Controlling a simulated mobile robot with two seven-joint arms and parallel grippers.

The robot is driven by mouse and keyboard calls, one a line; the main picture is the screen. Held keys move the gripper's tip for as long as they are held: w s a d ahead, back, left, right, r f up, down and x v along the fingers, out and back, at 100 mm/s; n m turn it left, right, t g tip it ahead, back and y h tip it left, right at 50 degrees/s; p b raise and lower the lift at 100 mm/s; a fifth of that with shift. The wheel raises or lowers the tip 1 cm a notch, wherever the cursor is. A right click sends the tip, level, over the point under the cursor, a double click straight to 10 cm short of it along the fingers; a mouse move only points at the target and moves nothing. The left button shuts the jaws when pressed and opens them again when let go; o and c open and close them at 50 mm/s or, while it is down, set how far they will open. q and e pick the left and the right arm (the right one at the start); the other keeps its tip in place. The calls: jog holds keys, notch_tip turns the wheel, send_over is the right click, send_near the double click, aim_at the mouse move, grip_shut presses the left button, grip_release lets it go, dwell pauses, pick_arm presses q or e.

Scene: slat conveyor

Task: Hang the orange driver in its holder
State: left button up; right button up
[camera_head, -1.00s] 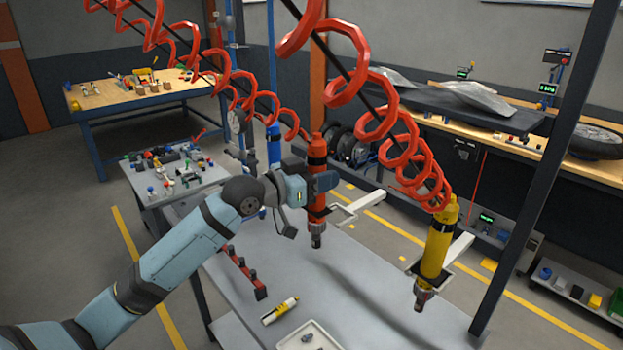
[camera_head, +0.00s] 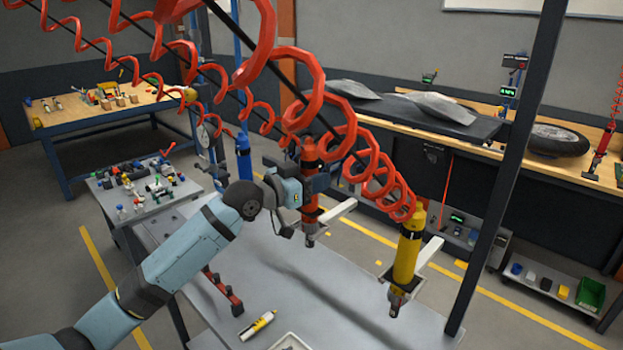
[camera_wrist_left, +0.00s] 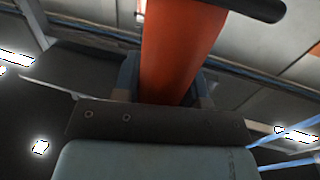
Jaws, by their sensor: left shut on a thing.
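The orange driver (camera_head: 311,216) hangs upright, tip down, on a red coiled hose. My left gripper (camera_head: 316,184) is shut on its upper body; in the left wrist view the orange barrel (camera_wrist_left: 178,55) stands between the fingers. The driver's holder, a pale bracket arm (camera_head: 338,211), sits right beside the driver's lower body. The driver overlaps the holder's near end in the head view, and I cannot tell whether it is inside it. My right gripper is not in view.
A yellow driver (camera_head: 406,257) hangs in its own bracket to the right, and a blue one (camera_head: 243,160) is behind on the left. The grey table (camera_head: 345,305) below carries a red rack (camera_head: 223,292) and a yellow-white tube (camera_head: 258,325). A dark post (camera_head: 500,180) stands at right.

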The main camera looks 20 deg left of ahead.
pick_arm(q)
jog(key=shift+s, duration=0.1)
dwell(0.7)
jog(key=shift+f, duration=0.3)
dwell(0.4)
jog(key=shift+f+b, duration=0.4)
jog(key=shift+f, duration=0.3)
jog(key=shift+f+b, duration=0.35)
jog(key=shift+f, duration=0.35)
dwell(1.0)
jog(key=shift+f, duration=0.35)
dwell(0.6)
jog(key=o, duration=1.2)
jog(key=shift+o, duration=0.2)
jog(key=shift+f, duration=0.1)
